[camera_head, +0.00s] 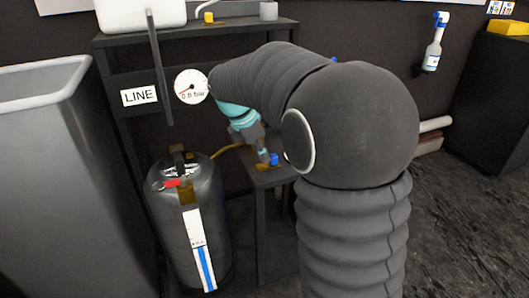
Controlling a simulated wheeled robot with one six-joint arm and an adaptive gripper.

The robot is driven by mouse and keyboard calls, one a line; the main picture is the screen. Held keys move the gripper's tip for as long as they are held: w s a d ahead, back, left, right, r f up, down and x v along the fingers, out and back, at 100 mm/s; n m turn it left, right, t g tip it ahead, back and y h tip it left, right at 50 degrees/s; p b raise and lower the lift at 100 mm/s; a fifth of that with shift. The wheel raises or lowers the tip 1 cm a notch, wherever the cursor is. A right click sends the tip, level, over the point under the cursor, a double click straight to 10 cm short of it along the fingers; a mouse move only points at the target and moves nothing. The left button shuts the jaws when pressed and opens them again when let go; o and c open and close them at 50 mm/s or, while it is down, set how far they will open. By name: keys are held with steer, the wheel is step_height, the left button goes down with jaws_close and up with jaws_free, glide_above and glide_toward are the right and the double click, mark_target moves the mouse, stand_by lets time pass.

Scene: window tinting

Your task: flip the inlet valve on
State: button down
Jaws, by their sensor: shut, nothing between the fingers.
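A grey pressure tank (190,225) stands on the floor at centre left, with a red lever (178,183) at its top. A small blue part (274,159) sits on a brass-coloured fitting on a low dark stand (270,178). I cannot tell from the picture which of these two is the inlet valve. My gripper (264,156) is shut and empty, pointing down at the fitting, right beside the blue part. I cannot tell whether they touch. My arm hides what lies behind and right of the stand.
A yellow-brown hose (230,151) runs between tank and stand. A round gauge (191,87) marked bar and a LINE sign (139,96) are behind. A large grey bin (45,170) fills the left. A spray bottle (434,45) hangs at right; floor there is open.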

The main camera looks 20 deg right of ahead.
steer(key=a+r+p, duration=0.3)
steer(key=a+r, duration=0.4)
steer(key=r, duration=0.2)
steer(key=shift+s+a+r, duration=0.2)
steer(key=shift+s+a, duration=0.1)
steer(key=shift+a, duration=0.05)
stand_by(0.3)
